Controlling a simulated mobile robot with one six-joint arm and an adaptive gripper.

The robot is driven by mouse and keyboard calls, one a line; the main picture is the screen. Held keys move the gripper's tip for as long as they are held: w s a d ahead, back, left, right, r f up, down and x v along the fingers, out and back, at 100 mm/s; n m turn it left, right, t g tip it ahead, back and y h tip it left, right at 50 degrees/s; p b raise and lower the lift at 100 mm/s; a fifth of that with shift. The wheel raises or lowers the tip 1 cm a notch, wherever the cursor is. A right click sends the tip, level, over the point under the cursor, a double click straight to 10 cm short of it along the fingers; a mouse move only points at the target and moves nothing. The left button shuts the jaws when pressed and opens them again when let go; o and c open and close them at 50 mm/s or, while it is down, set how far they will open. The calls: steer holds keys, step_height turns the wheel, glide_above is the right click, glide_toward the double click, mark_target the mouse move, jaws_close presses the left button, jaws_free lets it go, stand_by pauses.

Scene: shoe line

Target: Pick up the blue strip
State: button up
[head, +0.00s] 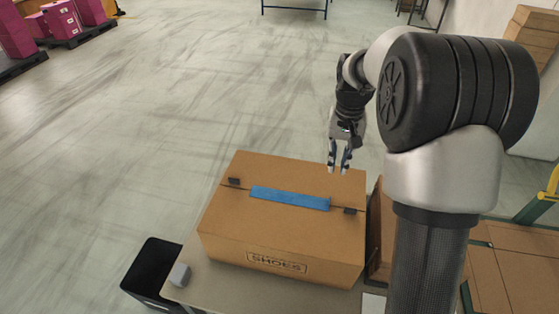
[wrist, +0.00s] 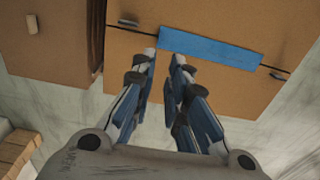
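The blue strip (head: 290,198) lies flat across the middle of the top of a closed cardboard box (head: 270,227) marked SHOES. In the wrist view the blue strip (wrist: 210,47) runs across the box top, just beyond my fingertips. My gripper (head: 340,168) hangs above the far right part of the box, fingers pointing down. In the wrist view my gripper (wrist: 165,58) shows a gap between its two fingers, with nothing between them. The strip is fully visible in the head view.
The box stands on a light table (head: 225,282). Small dark clips sit on the box top near each strip end, one at the right (head: 350,211). A black bin (head: 150,272) and a small grey block (head: 179,274) are at the left. More cardboard boxes (head: 515,265) stand at right.

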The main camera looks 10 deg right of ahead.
steer(key=f+b, duration=0.1)
steer(key=f, duration=0.2)
steer(key=f+b, duration=0.1)
steer(key=f, duration=0.3)
steer(key=f+b, duration=0.1)
steer(key=f, duration=0.3)
steer(key=shift+s+d, duration=0.1)
steer(key=shift+s, duration=0.15)
steer(key=shift+a+f+b, duration=0.2)
steer(key=shift+f+b, duration=1.35)
steer(key=shift+f, duration=1.7)
steer(key=shift+r, duration=0.1)
steer(key=shift+c, duration=0.3)
jaws_close()
step_height(320, 180, up, 20)
steer(key=p, duration=0.6)
